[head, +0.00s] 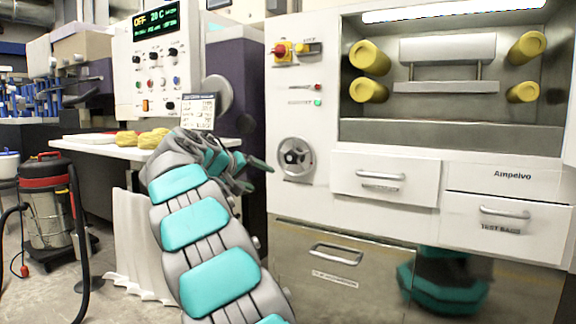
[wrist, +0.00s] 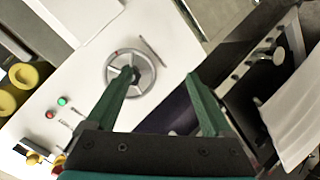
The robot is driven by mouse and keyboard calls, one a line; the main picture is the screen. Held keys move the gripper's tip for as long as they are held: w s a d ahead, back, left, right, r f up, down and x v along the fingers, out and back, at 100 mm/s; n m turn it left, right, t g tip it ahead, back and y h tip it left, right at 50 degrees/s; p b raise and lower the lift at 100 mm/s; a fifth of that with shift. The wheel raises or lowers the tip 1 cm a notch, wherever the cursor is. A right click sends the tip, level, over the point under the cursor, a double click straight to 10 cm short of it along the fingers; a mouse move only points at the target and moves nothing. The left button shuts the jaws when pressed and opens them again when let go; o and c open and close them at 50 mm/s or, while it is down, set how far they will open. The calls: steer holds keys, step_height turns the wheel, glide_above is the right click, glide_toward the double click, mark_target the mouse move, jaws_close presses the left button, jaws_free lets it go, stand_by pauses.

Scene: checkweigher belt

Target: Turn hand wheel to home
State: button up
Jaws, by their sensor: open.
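The hand wheel (head: 296,157) is a round silver wheel with spokes and a dark hub, set on the white machine front. In the wrist view the wheel (wrist: 151,78) shows a small red mark on its rim, and a thin grey bar (wrist: 153,50) lies on the panel beside it. My gripper (head: 258,175) is left of the wheel in the head view, apart from it. In the wrist view my gripper (wrist: 158,76) has its green fingers spread and empty. The left finger overlaps the wheel there; contact cannot be told.
Buttons (head: 318,102) and a red-yellow switch (head: 281,50) sit above the wheel. A drawer (head: 384,178) is to its right, and a steel drawer handle (head: 336,254) is below. A display cabinet (head: 157,60) and white table (head: 97,150) stand left. A vacuum (head: 46,205) is on the floor.

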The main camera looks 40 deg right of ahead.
steer(key=w+d+r+m+t+h+b, duration=0.2)
steer(key=w+d+r+t+h+b, duration=0.15)
steer(key=w, duration=0.45)
steer(key=m, duration=0.4)
glide_toward(289, 158)
steer(key=x, duration=0.2)
steer(key=shift+g+h, duration=0.35)
steer(key=shift+g, duration=0.1)
steer(key=p+x, duration=0.1)
steer(key=x, duration=0.5)
steer(key=shift+w+d, duration=0.1)
steer(key=shift+w, duration=0.2)
steer(key=shift+w+d+f+p, duration=0.15)
steer(key=shift+w+d+p, duration=0.15)
steer(key=shift+d, duration=0.3)
jaws_close()
